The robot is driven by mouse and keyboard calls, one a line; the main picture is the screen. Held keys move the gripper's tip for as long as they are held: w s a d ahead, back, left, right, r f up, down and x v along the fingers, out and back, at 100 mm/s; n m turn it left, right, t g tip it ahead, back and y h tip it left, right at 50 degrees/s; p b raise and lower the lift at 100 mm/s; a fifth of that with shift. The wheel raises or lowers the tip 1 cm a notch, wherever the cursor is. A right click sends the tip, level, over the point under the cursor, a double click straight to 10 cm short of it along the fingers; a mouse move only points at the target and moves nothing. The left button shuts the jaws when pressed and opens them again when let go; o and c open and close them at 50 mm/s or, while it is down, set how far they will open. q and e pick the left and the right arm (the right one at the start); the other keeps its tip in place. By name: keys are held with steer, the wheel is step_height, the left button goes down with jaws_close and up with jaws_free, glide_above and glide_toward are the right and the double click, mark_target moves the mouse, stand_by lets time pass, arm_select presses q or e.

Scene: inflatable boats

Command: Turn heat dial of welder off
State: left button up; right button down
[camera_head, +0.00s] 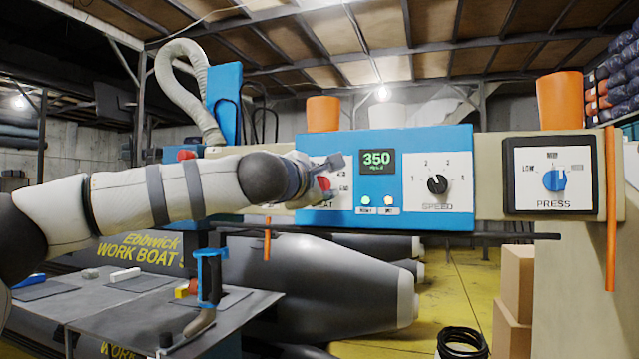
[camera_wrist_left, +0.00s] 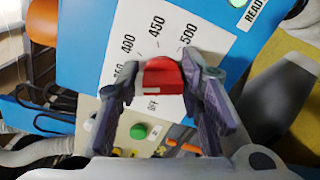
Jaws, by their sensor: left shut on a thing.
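The welder's blue control panel (camera_head: 408,146) faces me, with a display reading 350. The red heat dial (camera_head: 324,184) is partly hidden behind my left gripper (camera_head: 318,180) in the head view. In the left wrist view the red heat dial (camera_wrist_left: 162,76) sits on a white scale plate (camera_wrist_left: 140,40) with marks such as 400, 450, 500 and OFF. The fingers of my left gripper (camera_wrist_left: 163,88) are on both sides of the red dial, shut on it. My right gripper is not in view.
A black speed dial (camera_head: 437,184) and a blue press dial (camera_head: 554,180) are to the right. Orange cylinders (camera_head: 560,100) stand on top. A grey table (camera_head: 130,305) with tools is below left, and a grey boat (camera_head: 320,285) lies behind.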

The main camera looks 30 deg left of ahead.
arm_select(q)
steer(key=n, duration=0.3)
steer(key=n+p, duration=0.1)
steer(key=n, duration=0.3)
steer(key=shift+s+a+r+n, duration=0.1)
steer(key=shift+a+r+n, duration=0.1)
steer(key=shift+n, duration=0.1)
steer(key=n, duration=0.3)
steer(key=shift+a, duration=0.1)
steer(key=n, duration=0.4)
steer(key=shift+a+f+n, duration=0.1)
steer(key=shift+f+n, duration=0.05)
steer(key=shift+n, duration=0.15)
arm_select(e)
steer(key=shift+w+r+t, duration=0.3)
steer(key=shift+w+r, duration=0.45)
arm_select(q)
steer(key=shift+n, duration=0.3)
steer(key=o, duration=1.2)
steer(key=shift+c, duration=0.2)
